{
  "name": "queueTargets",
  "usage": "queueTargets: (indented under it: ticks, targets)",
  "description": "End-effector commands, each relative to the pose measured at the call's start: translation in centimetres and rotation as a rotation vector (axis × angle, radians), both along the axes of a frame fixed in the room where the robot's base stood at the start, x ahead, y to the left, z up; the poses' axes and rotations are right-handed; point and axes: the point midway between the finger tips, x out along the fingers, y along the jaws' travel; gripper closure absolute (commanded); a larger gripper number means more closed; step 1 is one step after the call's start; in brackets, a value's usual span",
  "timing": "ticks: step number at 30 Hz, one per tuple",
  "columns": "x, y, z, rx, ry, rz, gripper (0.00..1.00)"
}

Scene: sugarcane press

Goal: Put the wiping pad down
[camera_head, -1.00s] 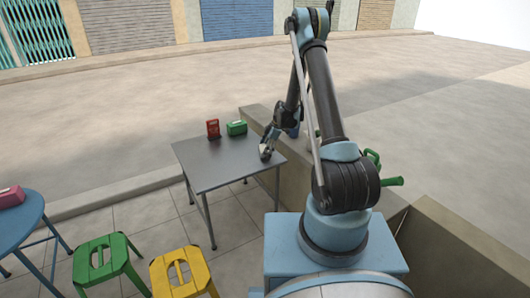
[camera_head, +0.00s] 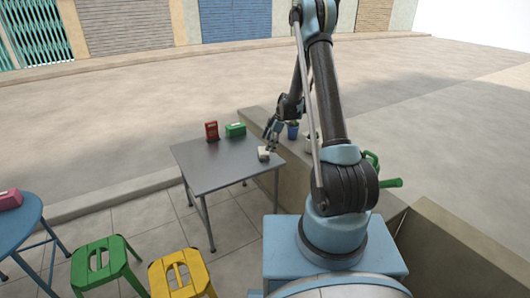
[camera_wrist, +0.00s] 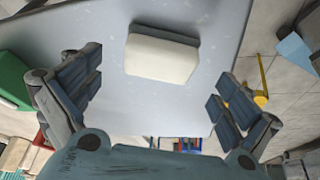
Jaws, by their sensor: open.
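The wiping pad (camera_head: 263,153) is a small off-white block lying on the grey metal table (camera_head: 212,172), near its right edge. In the wrist view the pad (camera_wrist: 162,54) lies flat on the tabletop, ahead of and between my fingers. My gripper (camera_head: 271,136) is just behind and above the pad in the head view. In the wrist view my gripper (camera_wrist: 158,100) has its fingers spread wide, with nothing between the tips, and they do not touch the pad.
A red box (camera_head: 211,131) and a green box (camera_head: 235,129) stand at the table's back. Green (camera_head: 104,262) and yellow (camera_head: 178,276) stools stand in front; a blue table (camera_head: 22,222) is left.

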Motion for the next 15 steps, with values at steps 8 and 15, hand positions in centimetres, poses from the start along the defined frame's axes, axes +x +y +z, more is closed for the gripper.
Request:
queueTargets:
  ticks: [8, 15]
  targets:
    - [0.3, -1.8, 4.2, 0.0, 0.0, -0.001, 0.02]
    - [0.4, -2.5, 6.0, 0.0, 0.001, -0.002, 0.02]
